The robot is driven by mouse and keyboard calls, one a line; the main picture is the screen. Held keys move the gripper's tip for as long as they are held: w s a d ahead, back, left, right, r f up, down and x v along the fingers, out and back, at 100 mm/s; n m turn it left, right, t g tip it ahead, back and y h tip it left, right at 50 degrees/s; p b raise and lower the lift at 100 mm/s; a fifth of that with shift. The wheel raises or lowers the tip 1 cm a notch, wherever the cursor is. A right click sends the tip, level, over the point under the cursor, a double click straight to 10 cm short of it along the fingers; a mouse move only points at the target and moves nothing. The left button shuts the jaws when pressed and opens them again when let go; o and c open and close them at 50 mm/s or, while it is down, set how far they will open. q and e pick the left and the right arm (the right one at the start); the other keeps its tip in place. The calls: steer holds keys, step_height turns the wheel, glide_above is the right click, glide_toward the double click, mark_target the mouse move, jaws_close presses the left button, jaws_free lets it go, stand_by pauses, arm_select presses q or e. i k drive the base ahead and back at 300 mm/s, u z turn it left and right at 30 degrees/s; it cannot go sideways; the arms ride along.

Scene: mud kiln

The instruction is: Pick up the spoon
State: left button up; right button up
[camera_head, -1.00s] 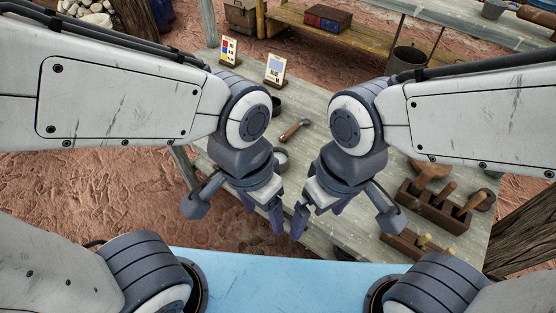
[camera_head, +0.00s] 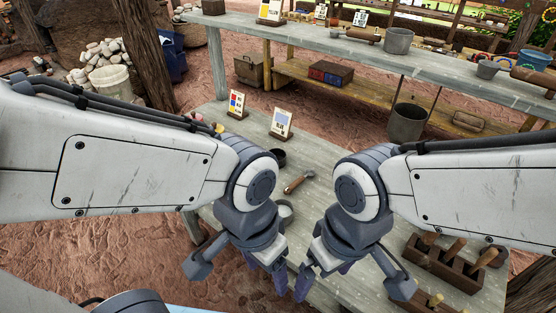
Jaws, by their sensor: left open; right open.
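A small tool with a brown wooden handle and a pale metal end (camera_head: 298,182) lies on the grey wooden table (camera_head: 325,160), in the gap between my arms. It is too small to tell for certain whether it is the spoon. My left gripper (camera_head: 267,270) is open and empty, in front of and below this tool in the picture. My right gripper (camera_head: 323,275) is open and empty, close beside the left one. Both appear to hang above the table's front part, apart from the tool. The arms hide parts of the table.
A dark bowl (camera_head: 276,158) and a pale round dish (camera_head: 285,211) stand near the tool. Cards (camera_head: 282,121) stand at the table's back left. A wooden block with handled tools (camera_head: 455,262) is at right. A second table (camera_head: 340,42) stands behind.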

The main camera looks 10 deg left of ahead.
mark_target(310, 173)
steer(key=u, duration=0.3)
steer(key=k, duration=0.4)
steer(key=u, duration=0.95)
steer(key=i, duration=1.1)
steer(key=z, duration=0.65)
